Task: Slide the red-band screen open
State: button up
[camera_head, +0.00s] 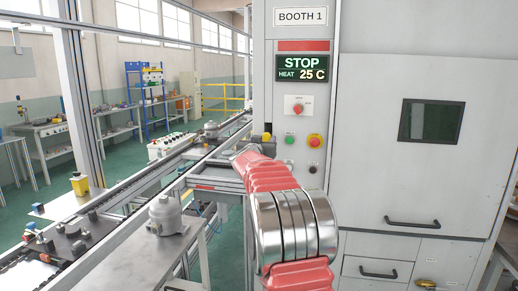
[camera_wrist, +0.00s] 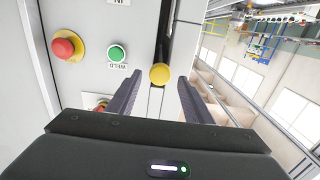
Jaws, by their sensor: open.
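In the head view the booth panel marked BOOTH 1 has a red band (camera_head: 303,46) under its name plate. To its right is a large pale booth front with a dark window (camera_head: 431,121) and a black bar handle (camera_head: 412,223). I cannot tell which part is the sliding screen. In the wrist view my gripper (camera_wrist: 160,84) is open, its dark fingers apart. A dark bar with a yellow round end (camera_wrist: 160,74) shows between them. I cannot tell whether they touch it. In the head view my red arm hides part of the panel.
The panel display (camera_head: 302,68) reads STOP, HEAT 25 C. A red button (camera_wrist: 67,46) and a green WELD button (camera_wrist: 117,53) sit left of the fingers in the wrist view. Green floor lies beyond.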

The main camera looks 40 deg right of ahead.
jog(key=v, duration=0.9)
jog(key=shift+f, duration=0.1)
dwell(0.5)
